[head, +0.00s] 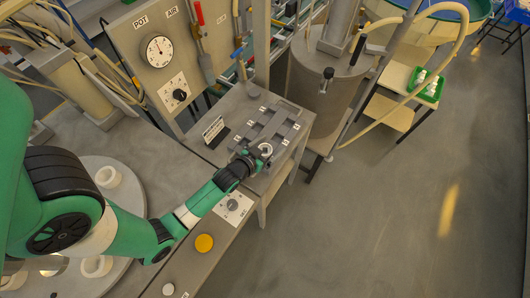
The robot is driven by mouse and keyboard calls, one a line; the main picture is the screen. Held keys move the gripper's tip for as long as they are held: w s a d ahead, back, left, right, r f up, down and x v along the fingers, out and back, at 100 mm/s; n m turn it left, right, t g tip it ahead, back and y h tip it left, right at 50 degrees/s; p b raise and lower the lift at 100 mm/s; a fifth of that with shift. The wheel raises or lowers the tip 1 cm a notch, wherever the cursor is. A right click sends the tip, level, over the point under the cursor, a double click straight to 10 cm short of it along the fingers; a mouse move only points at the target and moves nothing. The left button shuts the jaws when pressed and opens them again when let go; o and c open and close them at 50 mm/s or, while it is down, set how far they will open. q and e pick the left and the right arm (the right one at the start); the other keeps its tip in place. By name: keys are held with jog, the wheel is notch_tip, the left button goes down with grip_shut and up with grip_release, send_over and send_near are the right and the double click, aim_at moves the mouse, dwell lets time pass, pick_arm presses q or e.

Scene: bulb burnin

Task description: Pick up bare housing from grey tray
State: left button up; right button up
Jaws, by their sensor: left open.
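The grey tray (290,125) with several dark slots sits on a small grey stand in the middle of the head view. A small pale round piece, probably the bare housing (266,148), shows at the tray's near end. My left gripper (261,156) is at that near end, its open fingers beside or around the pale piece. I cannot tell whether they touch it. The gripper and wrist hide part of the tray's near corner. My right gripper is not in view.
A panel with a gauge (159,50) stands behind left. A small sign (213,130) is left of the tray. A grey tank (326,85) stands behind right. A yellow button (204,243) is on the near bench. Floor at right is clear.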

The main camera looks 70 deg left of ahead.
pick_arm(q)
jog(key=c, duration=1.4)
jog(key=shift+r, duration=0.15)
jog(key=shift+r, duration=0.3)
notch_tip(320, 180, up, 3)
jog(key=shift+f+p, duration=0.15)
jog(key=shift+p, duration=0.7)
jog(key=s+d+r+p, duration=0.1)
jog(key=s+d+r, duration=0.8)
jog(key=s, duration=0.1)
jog(key=shift+d+r, duration=0.3)
jog(key=shift+d, duration=0.05)
